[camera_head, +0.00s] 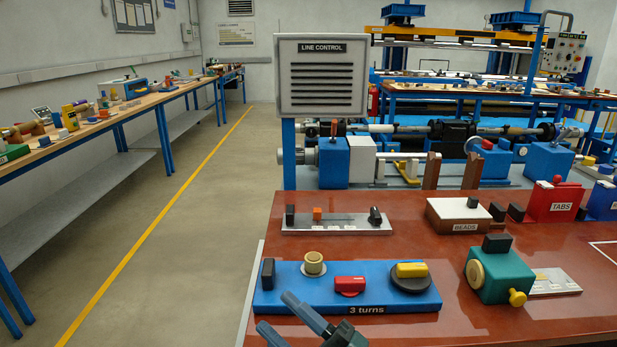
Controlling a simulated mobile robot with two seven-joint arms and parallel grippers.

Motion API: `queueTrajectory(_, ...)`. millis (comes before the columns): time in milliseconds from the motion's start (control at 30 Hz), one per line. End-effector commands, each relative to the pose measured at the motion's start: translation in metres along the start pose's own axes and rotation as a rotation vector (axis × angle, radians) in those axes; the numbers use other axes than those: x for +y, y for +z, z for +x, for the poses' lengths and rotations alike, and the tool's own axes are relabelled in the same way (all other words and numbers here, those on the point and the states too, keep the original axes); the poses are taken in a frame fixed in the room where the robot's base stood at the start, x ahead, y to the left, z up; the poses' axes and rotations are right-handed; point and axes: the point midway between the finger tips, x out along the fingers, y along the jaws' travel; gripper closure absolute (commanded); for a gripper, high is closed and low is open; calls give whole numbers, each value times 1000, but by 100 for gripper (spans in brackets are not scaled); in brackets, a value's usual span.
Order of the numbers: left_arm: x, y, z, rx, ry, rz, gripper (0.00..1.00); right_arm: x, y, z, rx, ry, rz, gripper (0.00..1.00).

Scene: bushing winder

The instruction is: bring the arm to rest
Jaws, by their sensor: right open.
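My right gripper (275,312) shows at the bottom edge of the head view, with its two dark fingers spread apart and nothing between them. It is in front of the blue "3 turns" board (330,297), over the near part of the red-brown table (480,325). The rest of the right arm is cut off by the frame. My left gripper is not in view.
On the board stand a tan bushing (314,264), a red knob (349,285) and a yellow-topped black disc (411,278). A green device (500,275), a "BEADS" box (459,214) and a grey strip (337,222) stand around it. Open floor lies left.

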Motion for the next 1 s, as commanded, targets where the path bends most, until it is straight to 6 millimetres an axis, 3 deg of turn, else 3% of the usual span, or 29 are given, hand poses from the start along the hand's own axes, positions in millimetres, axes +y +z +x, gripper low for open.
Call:
queueTrajectory(100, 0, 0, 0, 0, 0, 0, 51, -21, 51, -62, -360, 56, 300, 55)
queueTrajectory(200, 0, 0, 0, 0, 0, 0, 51, -48, 81, -127, -643, 89, 531, 55)
queueTrajectory(300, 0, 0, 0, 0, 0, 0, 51, -77, 92, -191, -884, 109, 724, 55)
queueTrajectory(400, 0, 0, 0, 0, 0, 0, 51, -102, 89, -244, -1070, 120, 873, 55)
queueTrajectory(500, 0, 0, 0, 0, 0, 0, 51, -120, 81, -283, -1203, 126, 980, 55)
queueTrajectory(533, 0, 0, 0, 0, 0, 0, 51, -124, 78, -292, -1234, 128, 1005, 55)
queueTrajectory(600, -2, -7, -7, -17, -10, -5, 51, -114, 75, -289, -1251, 131, 1005, 55)
queueTrajectory(1000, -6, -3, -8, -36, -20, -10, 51, -114, 77, -293, -1270, 132, 1003, 55)
